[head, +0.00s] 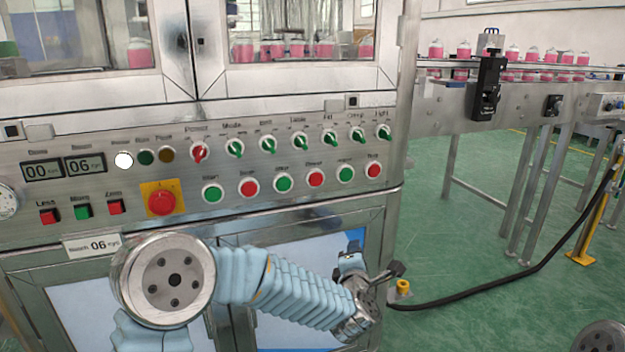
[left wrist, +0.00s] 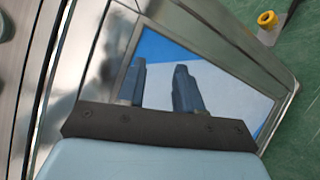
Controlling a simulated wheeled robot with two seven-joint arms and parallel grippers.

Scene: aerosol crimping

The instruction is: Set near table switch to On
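The table switch (head: 300,142) is a green rotary knob in the upper row of the steel control panel (head: 120,205), under a blurred label that seems to read "Table". Its pointer direction is too small to read surely. Similar green knobs flank it, belt-side (head: 266,145) and fill-side (head: 330,137). My left gripper (head: 374,270) is below and right of the knobs, in front of the lower cabinet door, apart from the panel. In the left wrist view its two dark fingers (left wrist: 160,88) are spread with nothing between them. My right gripper is not in view.
A red emergency stop (head: 161,201) on a yellow plate and a row of red and green push buttons (head: 280,184) lie below the knobs. A conveyor (head: 520,75) with pink bottles runs at right. Green floor and a black cable (head: 480,292) lie right of the cabinet.

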